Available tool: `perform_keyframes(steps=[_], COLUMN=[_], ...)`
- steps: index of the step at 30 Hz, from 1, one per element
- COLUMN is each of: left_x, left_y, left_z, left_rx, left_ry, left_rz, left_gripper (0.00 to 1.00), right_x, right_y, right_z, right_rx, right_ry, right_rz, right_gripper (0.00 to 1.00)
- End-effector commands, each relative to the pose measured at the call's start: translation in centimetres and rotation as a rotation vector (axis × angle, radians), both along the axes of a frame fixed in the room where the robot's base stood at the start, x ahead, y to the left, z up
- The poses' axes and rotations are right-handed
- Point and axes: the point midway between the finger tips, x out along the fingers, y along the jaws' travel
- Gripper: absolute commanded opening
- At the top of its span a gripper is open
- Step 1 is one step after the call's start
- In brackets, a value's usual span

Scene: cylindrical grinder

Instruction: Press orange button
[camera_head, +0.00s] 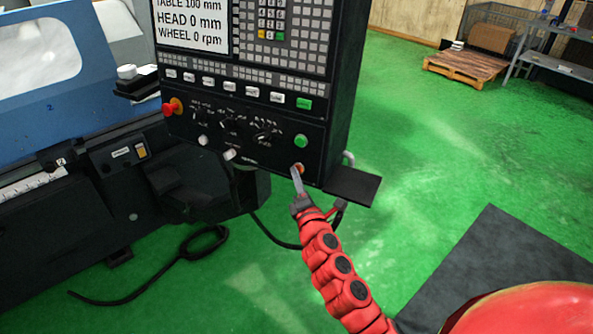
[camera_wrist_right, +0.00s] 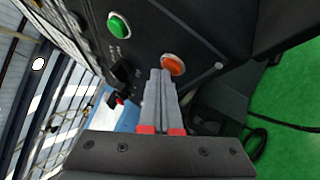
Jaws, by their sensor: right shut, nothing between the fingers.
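The orange button (camera_head: 299,168) is at the lower right of the black control panel (camera_head: 185,131), below the green button (camera_head: 301,141). My right gripper (camera_head: 296,173) is shut and empty, with its fingertips at or just in front of the orange button. In the right wrist view the orange button (camera_wrist_right: 172,65) shows just past the grey fingertips (camera_wrist_right: 160,72), slightly to their right. The green button (camera_wrist_right: 119,26) is further up and left there. I cannot tell whether the fingertips touch the orange button. My left gripper is not in view.
A red emergency knob (camera_head: 172,107) is at the panel's left edge. A small dark shelf (camera_head: 352,187) sticks out at the panel's lower right.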

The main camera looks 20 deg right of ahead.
Motion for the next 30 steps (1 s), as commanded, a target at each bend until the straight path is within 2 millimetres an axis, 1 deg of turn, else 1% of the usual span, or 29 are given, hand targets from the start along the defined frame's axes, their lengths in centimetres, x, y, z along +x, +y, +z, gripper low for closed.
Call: perform_keyframes(steps=[6,16,26,30], left_x=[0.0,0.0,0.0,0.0], left_y=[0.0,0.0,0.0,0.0], left_z=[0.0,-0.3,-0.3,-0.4], left_rx=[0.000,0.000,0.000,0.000], left_ry=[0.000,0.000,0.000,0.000], left_rz=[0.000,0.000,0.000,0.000], left_gripper=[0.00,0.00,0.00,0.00], right_x=[-0.1,-1.1,-1.2,-1.5], right_y=[0.0,1.1,1.2,1.7], right_z=[0.0,0.2,0.2,0.3], right_rx=[-0.001,0.000,0.000,-0.001], right_ry=[0.001,0.000,0.001,0.000], right_rz=[-0.001,0.000,0.000,0.002], right_gripper=[0.00,0.00,0.00,0.00])
